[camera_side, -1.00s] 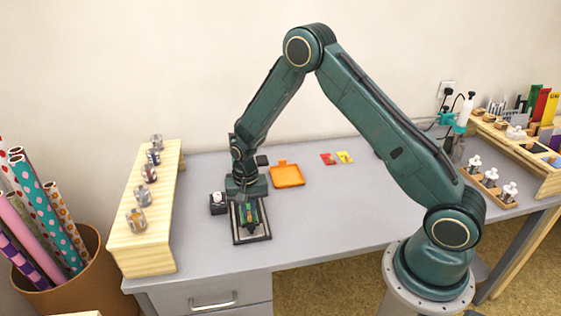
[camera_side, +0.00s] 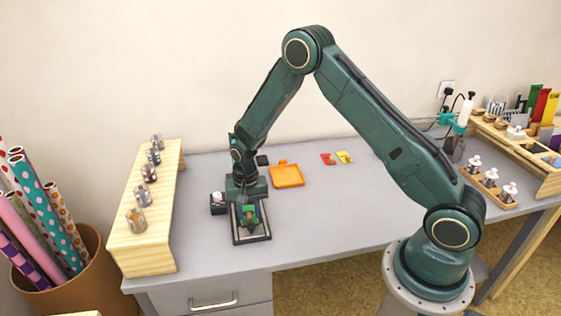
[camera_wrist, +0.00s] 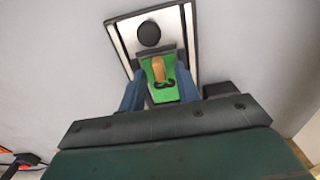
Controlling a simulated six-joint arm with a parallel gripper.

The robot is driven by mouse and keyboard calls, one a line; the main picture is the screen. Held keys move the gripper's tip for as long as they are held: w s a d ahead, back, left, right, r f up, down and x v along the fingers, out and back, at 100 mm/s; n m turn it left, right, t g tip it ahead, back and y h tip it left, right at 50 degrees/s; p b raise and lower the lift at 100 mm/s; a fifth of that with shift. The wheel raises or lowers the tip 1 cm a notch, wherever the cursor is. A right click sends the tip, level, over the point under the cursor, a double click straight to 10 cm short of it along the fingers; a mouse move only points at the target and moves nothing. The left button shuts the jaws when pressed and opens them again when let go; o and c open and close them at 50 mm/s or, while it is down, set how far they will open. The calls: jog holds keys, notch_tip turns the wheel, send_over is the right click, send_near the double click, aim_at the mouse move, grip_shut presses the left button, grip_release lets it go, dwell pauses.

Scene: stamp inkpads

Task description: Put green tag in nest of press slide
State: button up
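The green tag (camera_side: 249,212) is low over the press slide (camera_side: 263,237), a dark-framed plate with a pale inside on the grey table. In the wrist view, the tag (camera_wrist: 163,92) carries a brown and a black shape. It lies between the two blue fingers of my gripper (camera_wrist: 162,68), one on each side. Whether they press on its edges is unclear. A dark block, probably the nest (camera_wrist: 142,57), shows just beyond the tag. A black disc (camera_wrist: 148,33) sits on the slide's plate (camera_wrist: 187,30). Whether the tag rests flat in the nest I cannot tell.
A dark block with a white top (camera_side: 217,203) stands close left of the slide. A wooden shelf (camera_side: 160,235) bounds the left. The table's middle right is clear.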

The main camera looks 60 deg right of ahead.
aim_at(249, 214)
notch_tip(249, 214, up, 12)
dwell(0.7)
jog(key=shift+r, duration=0.2)
dwell(0.3)
jog(key=s+a+r+n+t, duration=0.1)
jog(key=s+r+n, duration=0.1)
jog(key=s+r, duration=0.5)
jog(key=s+a+r+n+t, duration=0.15)
jog(key=s+r, duration=0.25)
jog(key=r, duration=0.5)
jog(key=s+r+n+t, duration=0.1)
jog(key=s+r+n, duration=0.1)
jog(key=s, duration=0.7)
jog(key=s+r+n+t, duration=0.2)
jog(key=s+n, duration=0.1)
jog(key=s, duration=0.6)
jog(key=shift+a+r, duration=0.25)
jog(key=shift+r, duration=0.1)
